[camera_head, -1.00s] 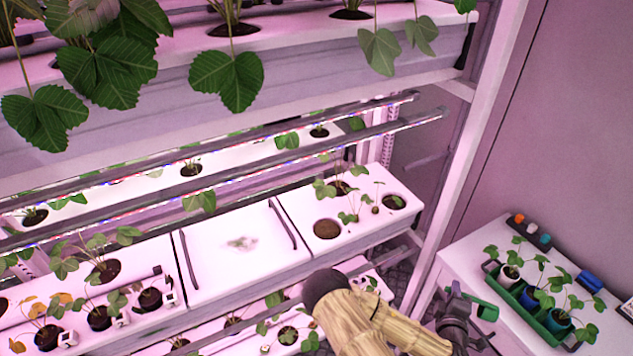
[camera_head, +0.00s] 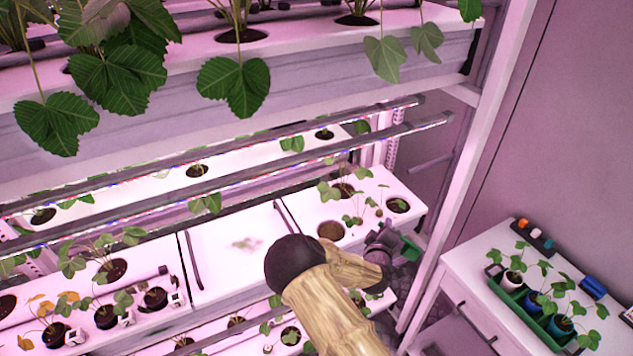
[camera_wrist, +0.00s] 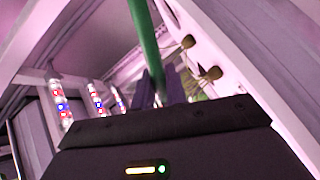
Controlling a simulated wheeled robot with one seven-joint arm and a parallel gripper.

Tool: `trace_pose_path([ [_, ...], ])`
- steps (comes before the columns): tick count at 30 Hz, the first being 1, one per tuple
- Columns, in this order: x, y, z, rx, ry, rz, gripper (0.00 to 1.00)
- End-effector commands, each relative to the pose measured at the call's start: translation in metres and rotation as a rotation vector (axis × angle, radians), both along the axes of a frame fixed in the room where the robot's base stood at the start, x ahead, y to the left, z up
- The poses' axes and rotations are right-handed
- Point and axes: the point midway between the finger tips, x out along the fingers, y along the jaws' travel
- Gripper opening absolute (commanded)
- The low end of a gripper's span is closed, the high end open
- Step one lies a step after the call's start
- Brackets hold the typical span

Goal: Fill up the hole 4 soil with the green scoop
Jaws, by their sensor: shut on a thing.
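My gripper (camera_head: 388,243) is at the right front edge of the middle shelf, shut on the green scoop (camera_head: 411,249). In the wrist view the scoop's green handle (camera_wrist: 146,42) runs up from between my fingers (camera_wrist: 156,88). The scoop's bowl cannot be made out clearly. On the white right-hand panel (camera_head: 365,218) of that shelf, a round hole with brown soil (camera_head: 331,232) and no plant lies left of my gripper. Another hole (camera_head: 398,205) with a small plant is behind my gripper. No hole number is readable.
A side table (camera_head: 470,257) at the right bears a green planter tray (camera_head: 512,300) with several potted plants. LED bars (camera_head: 300,150) cross above the middle shelf. The rack's white post (camera_head: 463,190) stands right of my gripper. A white lid (camera_head: 235,262) covers the middle section.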

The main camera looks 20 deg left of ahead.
Motion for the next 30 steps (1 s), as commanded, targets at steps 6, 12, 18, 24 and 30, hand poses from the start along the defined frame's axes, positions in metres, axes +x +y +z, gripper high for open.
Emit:
trace_pose_path([
  [6,0.007,0.101,0.046,0.106,-0.003,0.047,0.00],
  [12,-0.001,0.178,0.087,0.179,0.006,0.104,0.00],
  [18,-0.008,0.211,0.107,0.209,0.012,0.135,0.00],
  [24,-0.009,0.213,0.108,0.210,0.013,0.136,0.00],
  [30,-0.008,0.211,0.109,0.217,0.013,0.136,0.00],
])
